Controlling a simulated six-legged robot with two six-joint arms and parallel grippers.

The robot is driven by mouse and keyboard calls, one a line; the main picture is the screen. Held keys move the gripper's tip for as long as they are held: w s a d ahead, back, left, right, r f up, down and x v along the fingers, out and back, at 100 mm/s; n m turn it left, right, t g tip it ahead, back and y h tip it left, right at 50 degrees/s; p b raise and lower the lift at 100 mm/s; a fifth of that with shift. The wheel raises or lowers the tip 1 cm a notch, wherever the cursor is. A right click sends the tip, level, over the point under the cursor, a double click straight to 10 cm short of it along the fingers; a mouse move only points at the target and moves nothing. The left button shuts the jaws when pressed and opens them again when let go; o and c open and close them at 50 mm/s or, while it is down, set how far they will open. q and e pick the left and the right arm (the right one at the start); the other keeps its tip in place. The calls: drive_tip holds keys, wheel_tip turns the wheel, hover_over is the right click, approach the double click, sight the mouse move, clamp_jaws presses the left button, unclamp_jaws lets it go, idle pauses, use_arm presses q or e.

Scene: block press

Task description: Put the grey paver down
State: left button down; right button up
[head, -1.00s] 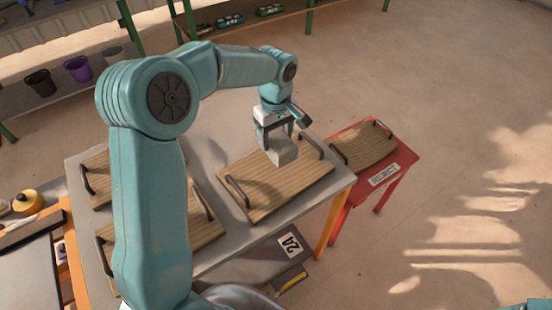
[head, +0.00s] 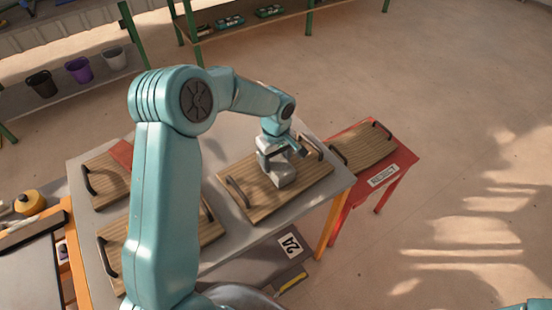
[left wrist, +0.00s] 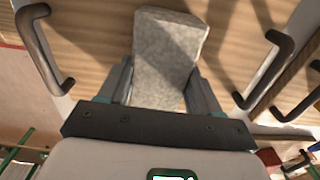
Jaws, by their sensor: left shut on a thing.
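The grey paver (head: 283,179) is a small rough block. My left gripper (head: 274,158) is shut on it, over the wooden board with two dark handles (head: 235,204) at the right end of the grey table. In the left wrist view the paver (left wrist: 168,50) sits between the two fingers (left wrist: 160,88), with the board's wood grain (left wrist: 95,30) behind it. The paver is low at the board; whether its underside touches the wood I cannot tell. My right gripper is out of view.
Two more handled boards (head: 210,228) lie on the grey table (head: 205,150), partly behind my left arm. A reddish block (head: 122,152) is on the far-left one. A red table (head: 405,160) with another handled board (head: 362,147) stands to the right. The board around the paver is bare.

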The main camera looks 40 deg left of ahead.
sight(276, 161)
use_arm(q)
drive_tip(key=shift+f, duration=0.15)
drive_tip(key=shift+c, duration=1)
unclamp_jaws()
wheel_tip(276, 161, up, 12)
drive_tip(key=shift+r, duration=0.2)
